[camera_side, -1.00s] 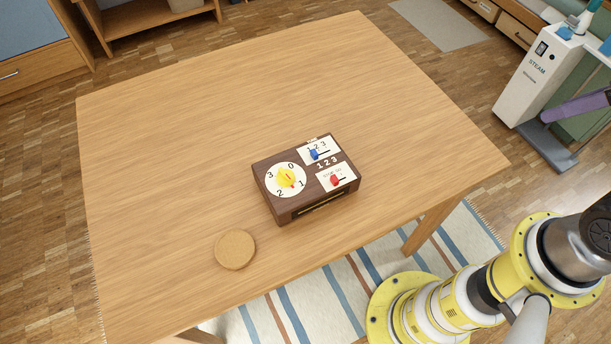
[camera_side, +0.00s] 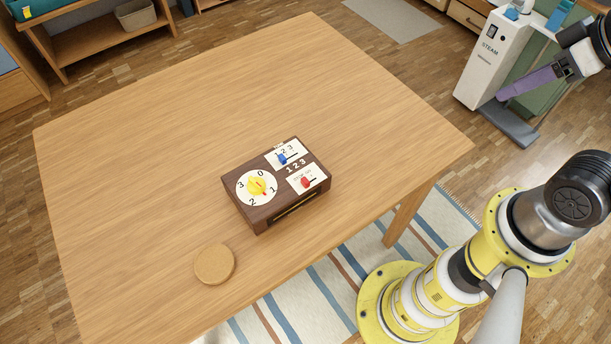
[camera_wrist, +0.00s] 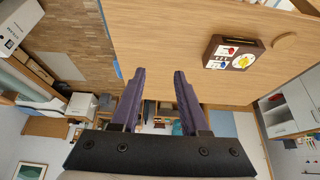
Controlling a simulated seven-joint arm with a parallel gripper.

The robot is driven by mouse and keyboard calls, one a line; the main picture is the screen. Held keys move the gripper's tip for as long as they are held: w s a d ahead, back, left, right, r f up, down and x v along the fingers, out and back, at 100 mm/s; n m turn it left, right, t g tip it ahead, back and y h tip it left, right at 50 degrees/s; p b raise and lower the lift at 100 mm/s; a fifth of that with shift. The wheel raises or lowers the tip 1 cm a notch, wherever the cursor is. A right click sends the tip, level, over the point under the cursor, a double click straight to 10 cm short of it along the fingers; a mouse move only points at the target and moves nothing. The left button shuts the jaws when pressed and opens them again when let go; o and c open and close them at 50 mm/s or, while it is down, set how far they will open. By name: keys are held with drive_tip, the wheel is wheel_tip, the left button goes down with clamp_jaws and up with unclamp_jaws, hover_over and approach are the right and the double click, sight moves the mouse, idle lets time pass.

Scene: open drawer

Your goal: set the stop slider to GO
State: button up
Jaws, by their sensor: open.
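A dark brown box (camera_side: 290,213) sits on the wooden table. Its top has a white plate with a red slider (camera_side: 306,182), whose knob is at the left part of its slot, on the STOP side as far as the small print shows. A blue slider (camera_side: 283,159) is on another plate, and a yellow dial (camera_side: 258,187) is on the left. My gripper (camera_side: 504,93) is at the upper right, away from the box and beyond the table edge. In the wrist view its purple fingers (camera_wrist: 160,76) are apart and empty, with the box (camera_wrist: 236,53) to the upper right.
A round cork coaster (camera_side: 215,264) lies on the table left of the box's front. The rest of the table (camera_side: 180,120) is clear. A white steam unit (camera_side: 482,62) stands on the floor behind my gripper in the side view.

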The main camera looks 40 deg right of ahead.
drive_tip(key=w+a+r+m, duration=0.2)
drive_tip(key=w+r+m, duration=0.1)
drive_tip(key=w+r, duration=0.25)
drive_tip(key=n+g, duration=0.3)
drive_tip(key=g, duration=0.3)
hover_over(305, 180)
wheel_tip(305, 180, down, 17)
wheel_tip(305, 180, down, 14)
drive_tip(key=shift+r, duration=0.1)
clamp_jaws()
